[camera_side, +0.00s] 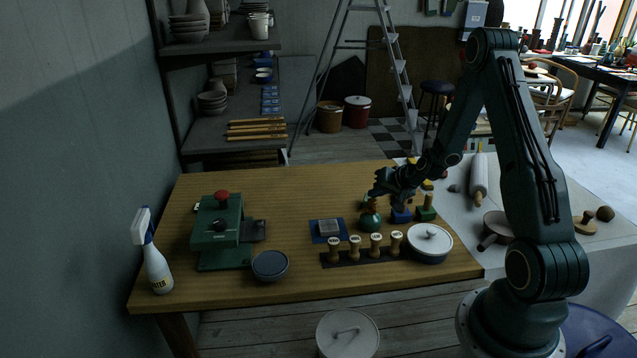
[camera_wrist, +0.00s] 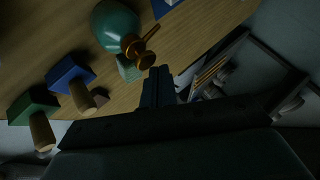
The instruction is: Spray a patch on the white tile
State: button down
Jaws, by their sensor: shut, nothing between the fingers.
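The tile (camera_side: 329,226) is a small pale grey-white square lying on a blue mat (camera_side: 316,238) in the middle of the table. My gripper (camera_side: 374,192) is shut and empty, just above and behind the green bottle. Its closed fingers (camera_wrist: 158,76) point towards it; I cannot tell whether they touch.
A blue block (camera_side: 402,214) and a green block (camera_side: 425,214) with wooden handles stand right of the bottle. A green press (camera_side: 219,235) stands left. The table's back left is mostly clear.

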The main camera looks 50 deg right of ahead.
aim_at(376, 202)
jog(key=shift+r, duration=0.1)
jog(key=shift+r, duration=2.9)
